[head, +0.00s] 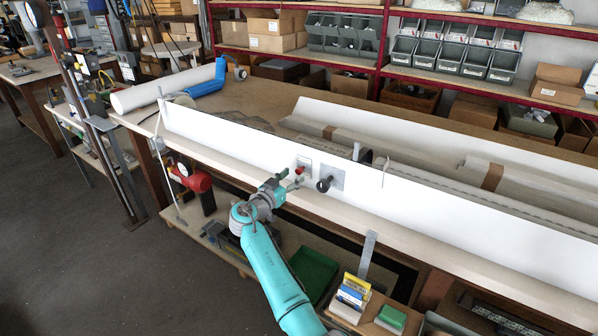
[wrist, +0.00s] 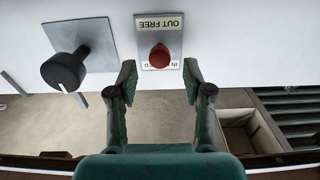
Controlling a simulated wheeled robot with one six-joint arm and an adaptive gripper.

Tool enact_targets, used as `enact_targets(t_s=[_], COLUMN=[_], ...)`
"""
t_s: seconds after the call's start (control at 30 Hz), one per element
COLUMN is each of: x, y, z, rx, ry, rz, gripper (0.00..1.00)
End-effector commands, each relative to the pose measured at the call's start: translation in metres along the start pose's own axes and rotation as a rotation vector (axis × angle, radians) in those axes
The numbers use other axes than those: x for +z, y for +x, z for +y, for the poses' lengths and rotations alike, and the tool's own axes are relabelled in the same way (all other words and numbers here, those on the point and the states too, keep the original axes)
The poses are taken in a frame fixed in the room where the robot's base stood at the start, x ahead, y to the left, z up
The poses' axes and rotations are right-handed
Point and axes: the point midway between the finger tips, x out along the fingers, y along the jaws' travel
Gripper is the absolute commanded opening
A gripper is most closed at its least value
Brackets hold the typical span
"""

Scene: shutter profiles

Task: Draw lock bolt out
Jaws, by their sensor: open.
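The lock bolt shows as a red knob (head: 300,170) on a small pale plate on the front of the long white profile (head: 235,140). In the wrist view, which is upside down, the red knob (wrist: 160,56) sits on its plate (wrist: 173,26), lettered "OUT FREE" at one end. The lettering at the other end begins with "IN" and is partly hidden by the knob. My gripper (head: 291,184) is in front of the knob, at the profile's face. In the wrist view my gripper (wrist: 158,82) is open and empty, its fingers apart, with the knob ahead between them.
A black knob on a grey plate (head: 338,172) is right of the red one; the black knob (wrist: 64,72) appears left in the wrist view. The profile stands along the bench (head: 262,82). A grey bracket (head: 367,256) rises at the front edge, above a lower shelf with boxes.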

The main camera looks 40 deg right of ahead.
Motion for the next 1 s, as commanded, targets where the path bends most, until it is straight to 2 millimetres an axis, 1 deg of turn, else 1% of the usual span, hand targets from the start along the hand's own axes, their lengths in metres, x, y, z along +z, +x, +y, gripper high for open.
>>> enact_targets(t_s=[0.03,0.1,0.2,0.3,0.47,0.67,0.7,0.77,0.8,0.9,1.0], x=[-0.001,-0.001,-0.001,0.000,0.000,0.000,0.000,0.000,0.000,0.000,0.000], y=[0.010,0.020,0.032,0.040,0.045,0.045,0.045,0.045,0.045,0.045,0.045], z=[0.001,0.001,0.000,0.000,0.000,0.000,0.000,0.000,0.000,0.000,0.000], rx=[0.003,0.002,0.002,0.001,-0.001,-0.001,-0.001,0.000,0.000,0.000,0.000], ry=[0.001,0.001,0.000,-0.001,0.000,0.001,0.001,0.000,0.000,0.000,0.000], rz=[0.000,0.000,0.000,0.000,0.000,0.000,0.000,0.000,0.000,0.000,0.000], gripper=[0.51,0.51,0.51,0.51,0.51,0.51,0.48,0.33,0.23,0.00,0.00])
